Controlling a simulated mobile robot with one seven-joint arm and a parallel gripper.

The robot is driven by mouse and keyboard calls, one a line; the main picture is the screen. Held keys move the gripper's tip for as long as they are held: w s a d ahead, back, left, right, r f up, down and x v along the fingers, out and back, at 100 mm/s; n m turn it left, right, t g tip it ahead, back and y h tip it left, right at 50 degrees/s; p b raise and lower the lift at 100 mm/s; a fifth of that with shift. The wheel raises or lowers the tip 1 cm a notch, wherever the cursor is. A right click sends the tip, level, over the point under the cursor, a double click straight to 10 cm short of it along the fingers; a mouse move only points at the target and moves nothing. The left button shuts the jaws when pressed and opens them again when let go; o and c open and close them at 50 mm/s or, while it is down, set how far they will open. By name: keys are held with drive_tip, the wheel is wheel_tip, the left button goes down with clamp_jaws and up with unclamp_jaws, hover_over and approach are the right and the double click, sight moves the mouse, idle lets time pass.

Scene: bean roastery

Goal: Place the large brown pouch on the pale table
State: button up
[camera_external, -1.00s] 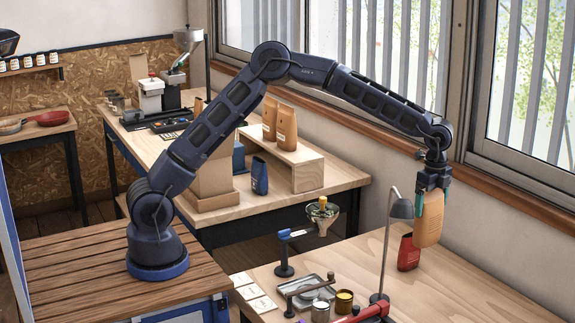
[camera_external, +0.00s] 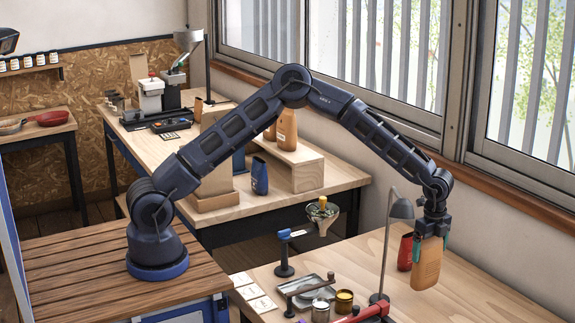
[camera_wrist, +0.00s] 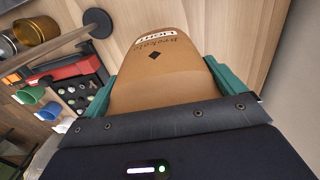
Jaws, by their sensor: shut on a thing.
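My gripper (camera_external: 432,236) is shut on the large brown pouch (camera_external: 427,264), holding it by its upper end. The pouch hangs upright over the right part of the pale table (camera_external: 475,293). From the pictures I cannot tell whether its lower end touches the tabletop. In the wrist view the pouch (camera_wrist: 158,58) sits between the two teal fingers (camera_wrist: 159,92), with a white label and dark print facing the camera.
A red pouch (camera_external: 405,252) stands close behind and left of the held pouch. A grey lamp (camera_external: 400,208) on a thin pole is to the left. A tray (camera_external: 306,290), tins (camera_external: 344,301) and a red-handled tool (camera_external: 368,313) lie further left. The table's right side is clear.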

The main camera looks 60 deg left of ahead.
sight(428, 262)
drive_tip(key=shift+f, duration=2.4)
drive_tip(key=o, duration=1.1)
drive_tip(key=shift+f, duration=0.15)
